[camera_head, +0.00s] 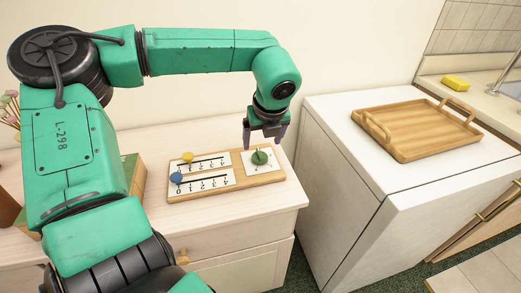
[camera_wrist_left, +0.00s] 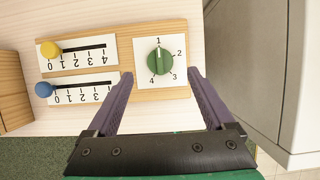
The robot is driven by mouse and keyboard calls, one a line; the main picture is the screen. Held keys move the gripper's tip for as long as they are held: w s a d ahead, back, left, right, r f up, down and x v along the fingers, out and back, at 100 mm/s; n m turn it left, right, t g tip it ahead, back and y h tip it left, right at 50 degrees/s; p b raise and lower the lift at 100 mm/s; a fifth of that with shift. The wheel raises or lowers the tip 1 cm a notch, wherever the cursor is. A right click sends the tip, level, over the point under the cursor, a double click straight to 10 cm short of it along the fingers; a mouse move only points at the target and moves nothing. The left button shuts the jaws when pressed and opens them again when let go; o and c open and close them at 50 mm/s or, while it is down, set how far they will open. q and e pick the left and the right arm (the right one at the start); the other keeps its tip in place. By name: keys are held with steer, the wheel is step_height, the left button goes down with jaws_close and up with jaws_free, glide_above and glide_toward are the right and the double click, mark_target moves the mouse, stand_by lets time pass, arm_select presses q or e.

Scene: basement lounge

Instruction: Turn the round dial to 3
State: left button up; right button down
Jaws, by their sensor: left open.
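A green round dial (camera_head: 259,157) sits on a white plate at the right end of a wooden board (camera_head: 210,195). In the left wrist view the dial (camera_wrist_left: 160,61) has a white pointer mark directed at 1; the numbers 1, 2, 3 and 4 run around its right and lower sides. My left gripper (camera_head: 264,139) is above the dial, pointing down. Its purple fingers are open and empty, spread to either side of the dial in the left wrist view (camera_wrist_left: 161,76). Contact with the board cannot be told. My right gripper is not in view.
The board also carries a yellow slider knob (camera_head: 187,157) and a blue slider knob (camera_head: 176,178), both near the 0 end of their scales. A white cabinet (camera_head: 330,170) stands to the right, with a wooden tray (camera_head: 415,130) on top. A yellow sponge (camera_head: 455,83) lies farther back.

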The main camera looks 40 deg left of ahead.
mark_target(260, 153)
arm_select(q)
steer(key=x, duration=0.6)
steer(key=shift+c, duration=0.4)
